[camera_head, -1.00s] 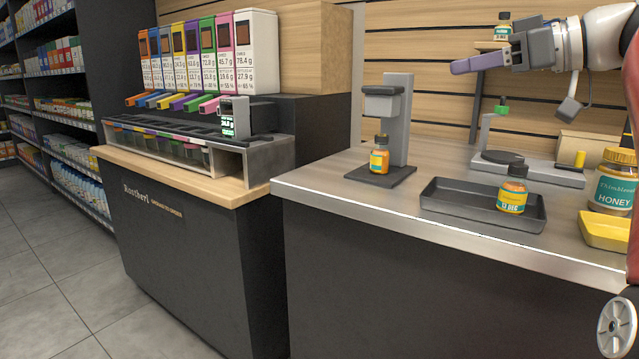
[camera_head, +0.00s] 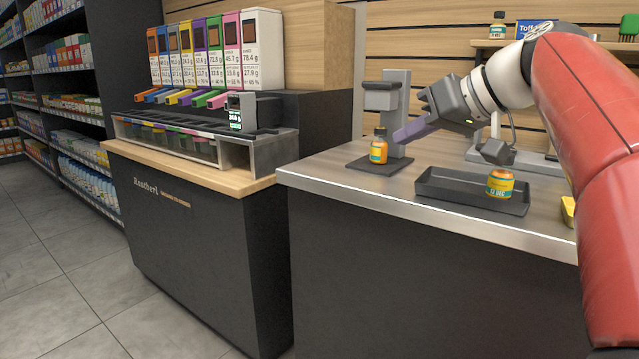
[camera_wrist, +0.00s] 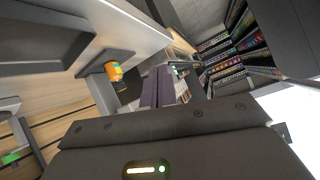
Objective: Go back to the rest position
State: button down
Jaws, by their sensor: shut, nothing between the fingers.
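My gripper (camera_head: 398,136) is in front of the wall slats, its purple fingers pointing down and left beside the stand with the small orange jar. The fingers are shut and empty. In the wrist view the closed fingers (camera_wrist: 160,84) stick out past the dark gripper body, with nothing between them. My red and white arm covers the right side of the head view.
An orange jar (camera_head: 379,150) stands on the grey stand's base. Another jar (camera_head: 500,184) stands in the dark tray (camera_head: 440,199). Candy dispensers (camera_head: 215,60) stand on the left counter. Shelves line the far left; the floor aisle is clear.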

jog(key=s+f+m+h, duration=0.2)
jog(key=s+f, duration=0.5)
jog(key=f, duration=0.3)
jog(key=s+d+f+m+g+h, duration=0.1)
jog(key=s+f+m+h, duration=0.1)
jog(key=s+f, duration=0.6)
jog(key=s+f+m+g+h, duration=0.1)
jog(key=s+f+h, duration=0.3)
jog(key=s+f, duration=0.4)
notch_tip(320, 180, down, 6)
jog(key=shift+d+f+m, duration=0.15)
jog(key=shift+f+m, duration=0.1)
jog(key=shift+m, duration=0.15)
